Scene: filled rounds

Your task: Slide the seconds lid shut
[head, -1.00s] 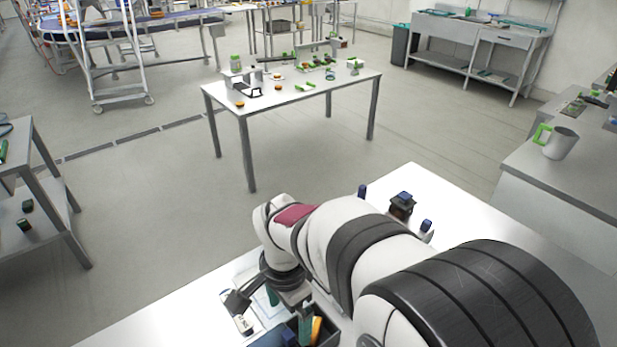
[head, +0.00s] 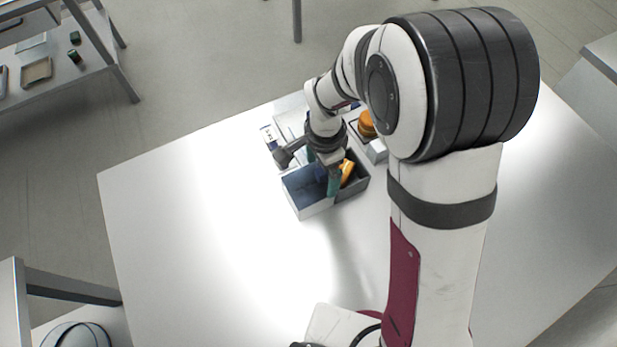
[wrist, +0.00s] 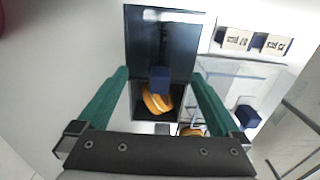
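A two-part box stands on the white table in the head view, with a dark blue panel (head: 305,185), which looks like the lid, on its left part. The right part (head: 361,182) is dark and open, with orange contents. In the wrist view the glossy dark blue panel (wrist: 165,38) lies beyond the opening, and a blue knob (wrist: 160,78) stands at its near edge. An orange round (wrist: 157,102) shows in the open part. My gripper (wrist: 160,75) is open, its green fingers apart on either side of the knob, with gaps. It also shows over the box in the head view (head: 328,178).
Beside the box are a clear-looking tray (wrist: 240,72), printed white cards (wrist: 238,39), a second blue knob (wrist: 244,117) and another orange round (wrist: 193,131). Stacked orange rounds (head: 366,123) stand behind the box. The table left and front (head: 180,220) is clear.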

